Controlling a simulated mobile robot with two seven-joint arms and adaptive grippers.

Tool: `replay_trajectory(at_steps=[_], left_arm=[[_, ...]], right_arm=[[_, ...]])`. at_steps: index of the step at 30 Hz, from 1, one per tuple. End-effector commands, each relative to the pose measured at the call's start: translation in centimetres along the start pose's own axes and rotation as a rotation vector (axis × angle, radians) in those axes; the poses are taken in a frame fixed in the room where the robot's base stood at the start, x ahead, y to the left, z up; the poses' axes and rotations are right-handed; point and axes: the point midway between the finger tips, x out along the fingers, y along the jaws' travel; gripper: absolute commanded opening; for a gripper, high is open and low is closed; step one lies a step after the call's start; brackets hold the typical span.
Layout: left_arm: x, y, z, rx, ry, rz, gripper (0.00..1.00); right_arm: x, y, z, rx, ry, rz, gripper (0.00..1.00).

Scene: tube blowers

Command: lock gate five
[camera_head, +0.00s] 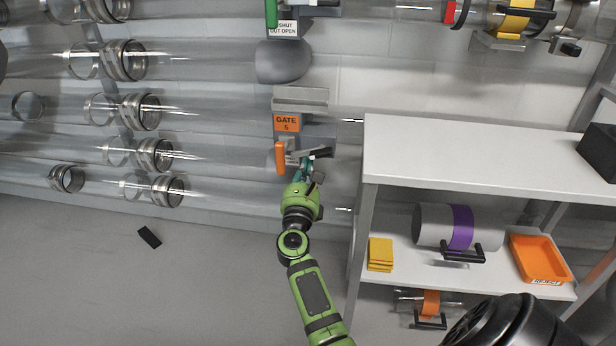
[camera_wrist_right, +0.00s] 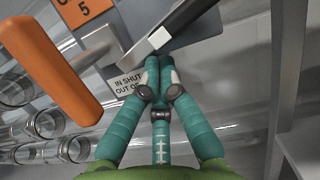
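The orange "GATE 5" label (camera_head: 287,122) is on the wall gate, and shows partly in the right wrist view (camera_wrist_right: 78,10). Below it is the gate's orange handle (camera_head: 281,158), large at left in the wrist view (camera_wrist_right: 48,70). A grey metal bar with a dark body (camera_wrist_right: 185,28) lies beyond my fingertips. A sign reading "IN SHUT OUT OPEN" (camera_wrist_right: 127,83) is partly hidden by my fingers. My right gripper (camera_head: 306,163) is right of the orange handle, apart from it. Its teal fingers (camera_wrist_right: 160,64) are together, close to the metal bar; contact cannot be told. My left gripper is not in view.
A white shelf unit (camera_head: 480,150) stands close to the right of my right arm. Its lower shelf holds yellow pieces (camera_head: 380,254), a purple-banded cylinder (camera_head: 440,226) and an orange tray (camera_head: 514,247). Clear tubes (camera_head: 220,153) run along the left. A black object (camera_head: 149,238) lies at lower left.

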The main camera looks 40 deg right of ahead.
Motion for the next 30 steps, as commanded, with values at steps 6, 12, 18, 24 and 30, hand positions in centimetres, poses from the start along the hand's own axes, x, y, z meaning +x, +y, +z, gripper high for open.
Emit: replay_trajectory(at_steps=[6, 12, 18, 24, 30], left_arm=[[0.4, 0.1, 0.2, 0.003, 0.030, 0.012, 0.00], [0.7, 0.1, 0.2, 0.005, 0.044, 0.019, 0.00], [0.8, 0.1, 0.3, 0.006, 0.050, 0.023, 0.00], [0.8, 0.1, 0.3, 0.006, 0.050, 0.023, 0.00], [1.0, 0.1, 0.3, 0.006, 0.057, 0.026, 0.00]], right_arm=[[0.1, 0.3, 0.3, 0.085, -0.001, -0.021, 0.00], [0.1, 0.5, 0.6, 0.131, -0.001, -0.033, 0.00], [0.2, 0.5, 0.7, 0.159, -0.001, -0.040, 0.00], [0.2, 0.5, 0.8, 0.171, -0.001, -0.043, 0.00], [0.2, 0.6, 0.8, 0.174, -0.001, -0.044, 0.00]])
